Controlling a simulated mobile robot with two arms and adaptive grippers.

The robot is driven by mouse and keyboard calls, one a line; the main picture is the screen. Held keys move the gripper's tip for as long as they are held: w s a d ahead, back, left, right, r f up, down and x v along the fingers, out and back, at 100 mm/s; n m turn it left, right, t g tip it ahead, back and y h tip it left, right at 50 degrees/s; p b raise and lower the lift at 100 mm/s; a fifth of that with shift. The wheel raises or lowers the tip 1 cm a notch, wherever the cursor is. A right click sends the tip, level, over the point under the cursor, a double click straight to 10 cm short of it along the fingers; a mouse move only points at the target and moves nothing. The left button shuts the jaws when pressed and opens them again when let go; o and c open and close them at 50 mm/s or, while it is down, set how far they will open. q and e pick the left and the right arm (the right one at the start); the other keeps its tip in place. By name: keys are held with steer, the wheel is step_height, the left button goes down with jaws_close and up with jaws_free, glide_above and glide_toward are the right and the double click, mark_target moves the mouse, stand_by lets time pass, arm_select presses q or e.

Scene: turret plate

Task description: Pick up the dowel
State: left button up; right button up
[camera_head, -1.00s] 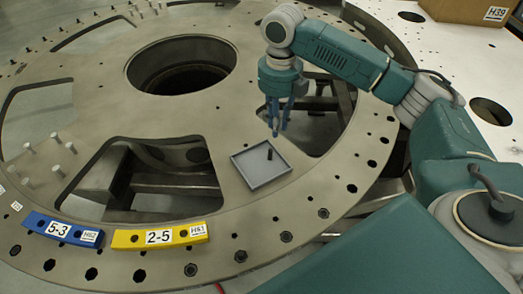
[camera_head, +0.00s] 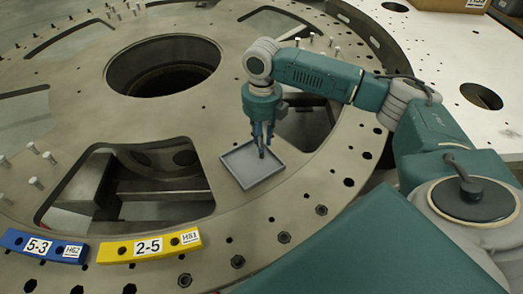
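A small grey square tray (camera_head: 238,178) lies on the big round metal plate. The dowel (camera_head: 262,153), a short dark upright peg, stands in this tray, with its upper part mostly hidden by my fingers. My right gripper (camera_head: 263,142) points down over the tray, its blue fingers apart at the dowel. I cannot tell whether they touch it. My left gripper is not in view.
A yellow block marked 2-5 (camera_head: 148,258) and a blue block marked 5-3 (camera_head: 15,239) lie at the plate's near left edge. Large cut-outs open in the plate (camera_head: 220,115). Several small pins stand at the left and the back.

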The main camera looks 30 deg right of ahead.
mark_target(262, 157)
step_height(262, 157, down, 4)
steer(key=shift+s+f+p, duration=0.1)
steer(key=shift+p, duration=0.35)
jaws_close()
